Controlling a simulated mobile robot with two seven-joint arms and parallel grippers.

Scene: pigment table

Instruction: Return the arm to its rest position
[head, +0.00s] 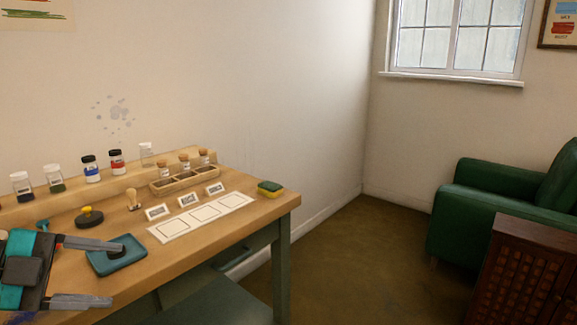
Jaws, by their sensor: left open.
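My left gripper (116,273) reaches in at the lower left of the head view. Its two grey fingers point right and stand apart, with nothing held between them. The upper finger passes in front of a blue tray (133,260) on the table, which has a small dark item on it. I cannot tell whether the finger touches the tray. The rest of the left arm is mostly out of the picture, and my right gripper is not in view.
The wooden table (262,213) has jars on a back ledge, a wooden rack (163,184) with corked vials, label cards, a white sheet (164,231) and a sponge (270,188). A green armchair (480,199) and brown cabinet (525,275) stand right. The floor between is clear.

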